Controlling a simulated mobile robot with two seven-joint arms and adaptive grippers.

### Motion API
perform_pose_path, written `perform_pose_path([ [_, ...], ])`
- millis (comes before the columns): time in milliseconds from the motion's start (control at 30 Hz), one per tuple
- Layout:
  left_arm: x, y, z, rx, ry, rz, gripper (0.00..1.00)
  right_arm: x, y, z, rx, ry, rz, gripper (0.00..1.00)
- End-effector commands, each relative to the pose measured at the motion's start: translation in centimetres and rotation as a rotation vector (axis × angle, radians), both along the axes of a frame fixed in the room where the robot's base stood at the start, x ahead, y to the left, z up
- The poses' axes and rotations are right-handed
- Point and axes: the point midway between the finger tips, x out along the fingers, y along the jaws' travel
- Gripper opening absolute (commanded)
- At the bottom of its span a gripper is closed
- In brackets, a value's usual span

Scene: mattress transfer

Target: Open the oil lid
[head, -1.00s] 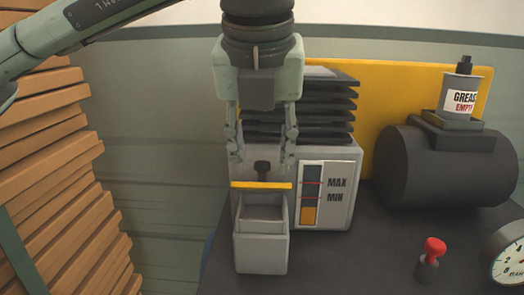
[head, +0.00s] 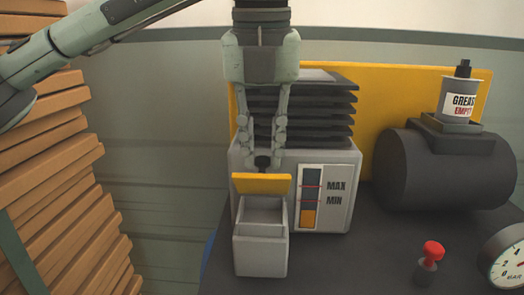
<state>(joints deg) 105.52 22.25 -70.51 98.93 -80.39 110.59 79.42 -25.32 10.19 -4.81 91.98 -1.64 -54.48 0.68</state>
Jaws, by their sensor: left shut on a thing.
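The oil lid (head: 261,184) is a yellow flap at the top back of a small grey oil box (head: 261,255). It is tilted up, and the box's open compartment shows below it. A dark knob (head: 262,163) stands just behind the lid's upper edge. My left gripper (head: 263,160) comes down from above, its fingers shut on the dark knob. The fingertips are partly hidden around the knob. My right gripper is not in the head view.
The grey machine (head: 345,160) behind has a MAX/MIN level gauge (head: 311,198) and black ribs above. A dark cylinder (head: 440,170) with a grease can (head: 460,104), a red knob (head: 433,250) and a pressure gauge (head: 507,258) are at right. Stacked brown boards (head: 60,190) stand left.

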Motion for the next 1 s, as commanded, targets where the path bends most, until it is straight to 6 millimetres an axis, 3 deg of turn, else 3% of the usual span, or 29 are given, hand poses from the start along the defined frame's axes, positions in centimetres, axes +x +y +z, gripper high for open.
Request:
perform_pose_path([
  [300,2.3,0.0,0.4,-0.003,0.240,0.003,0.00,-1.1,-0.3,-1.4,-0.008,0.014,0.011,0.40],
  [700,2.5,0.0,0.4,-0.003,0.264,0.002,0.00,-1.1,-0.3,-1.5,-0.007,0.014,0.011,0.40],
  [733,2.5,0.0,0.4,-0.003,0.264,0.002,0.23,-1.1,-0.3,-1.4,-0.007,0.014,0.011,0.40],
  [867,2.4,0.0,0.4,-0.003,0.264,0.001,0.39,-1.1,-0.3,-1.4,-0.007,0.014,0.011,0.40],
  [1000,2.4,0.0,0.3,-0.002,0.265,0.001,0.39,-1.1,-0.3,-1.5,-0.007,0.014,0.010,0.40],
])
